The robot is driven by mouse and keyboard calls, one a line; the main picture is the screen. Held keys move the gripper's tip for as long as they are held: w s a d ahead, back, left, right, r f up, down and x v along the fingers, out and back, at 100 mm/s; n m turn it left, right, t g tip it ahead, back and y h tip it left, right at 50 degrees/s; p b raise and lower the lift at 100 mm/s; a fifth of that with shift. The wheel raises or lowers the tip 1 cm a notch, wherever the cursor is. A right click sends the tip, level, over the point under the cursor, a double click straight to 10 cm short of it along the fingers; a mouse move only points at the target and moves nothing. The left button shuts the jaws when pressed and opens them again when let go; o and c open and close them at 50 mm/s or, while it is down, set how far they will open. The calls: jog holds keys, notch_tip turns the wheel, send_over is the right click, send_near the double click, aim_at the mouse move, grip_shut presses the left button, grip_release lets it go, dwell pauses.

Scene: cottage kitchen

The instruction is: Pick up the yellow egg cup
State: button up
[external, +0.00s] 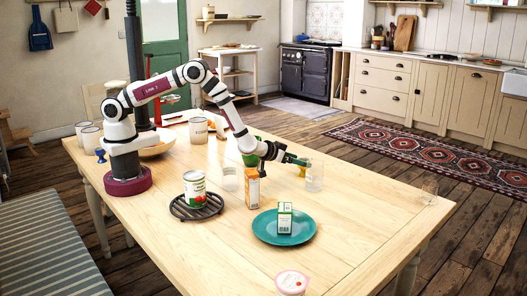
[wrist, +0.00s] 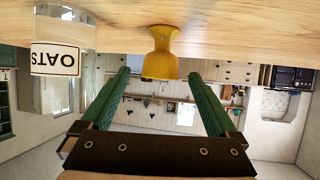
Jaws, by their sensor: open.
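The yellow egg cup (wrist: 160,50) stands upright on the table, upside down in the wrist view because that picture is inverted. Its bowl shows in the gap between my fingertips, touching neither; how deep it lies between them I cannot tell. In the external view only a small yellow part of the egg cup (external: 302,172) shows, below my fingers and beside a clear glass. My gripper (wrist: 159,74) is open and empty, its green fingers on either side of the cup. In the external view my gripper (external: 298,161) is low over the table, pointing right.
A clear glass (external: 314,178) stands close to the egg cup, and another clear glass (external: 230,178) stands further left. An orange carton (external: 252,188) stands in front of my wrist. A teal plate (external: 270,230) holds a small carton. An oats jar (wrist: 56,60) shows left in the wrist view.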

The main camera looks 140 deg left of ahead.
jog(key=shift+x, duration=0.75)
jog(key=c, duration=1.5)
